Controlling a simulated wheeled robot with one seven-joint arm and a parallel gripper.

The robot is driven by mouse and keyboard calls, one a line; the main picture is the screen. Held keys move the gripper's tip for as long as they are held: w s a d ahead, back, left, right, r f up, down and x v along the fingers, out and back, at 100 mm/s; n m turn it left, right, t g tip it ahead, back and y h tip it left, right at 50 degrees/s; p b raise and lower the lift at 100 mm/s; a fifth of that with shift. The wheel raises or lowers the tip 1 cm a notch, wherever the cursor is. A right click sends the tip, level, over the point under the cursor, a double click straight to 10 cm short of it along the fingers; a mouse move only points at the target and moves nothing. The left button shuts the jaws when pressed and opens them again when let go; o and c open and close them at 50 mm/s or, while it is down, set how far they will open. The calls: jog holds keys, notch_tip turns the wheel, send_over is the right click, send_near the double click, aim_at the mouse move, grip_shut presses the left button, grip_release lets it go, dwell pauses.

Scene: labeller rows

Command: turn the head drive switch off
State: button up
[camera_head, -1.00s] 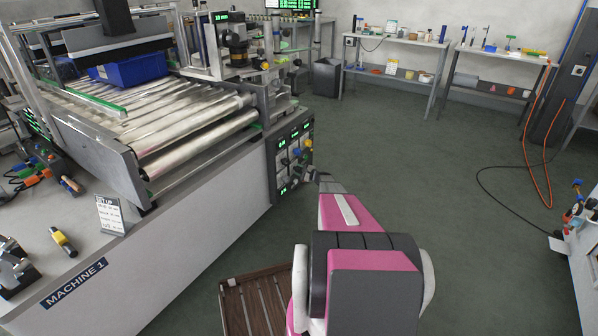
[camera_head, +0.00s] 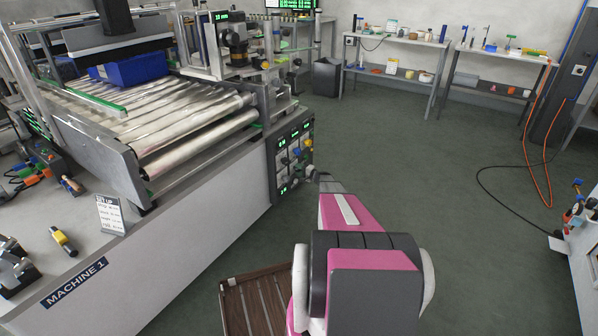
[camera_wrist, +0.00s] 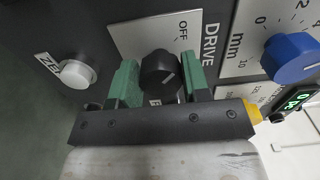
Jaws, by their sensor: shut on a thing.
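The drive switch is a black rotary knob (camera_wrist: 158,70) on a pale plate (camera_wrist: 150,38) in the wrist view. Lettering below the knob is mostly hidden by the gripper. In the head view, my arm reaches the control panel (camera_head: 283,160) on the machine's end, and hides the fingertips.
A white button (camera_wrist: 76,74) sits left of the switch, and a blue knob (camera_wrist: 290,58) on a mm scale to the right. A green-lit display (camera_wrist: 296,99) is close by.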

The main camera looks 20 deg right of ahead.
jog(key=shift+s, duration=0.1)
dwell(0.3)
jog(key=o, duration=0.9)
jog(key=shift+o, duration=0.2)
jog(key=v, duration=1)
jog(key=shift+s+d, duration=0.3)
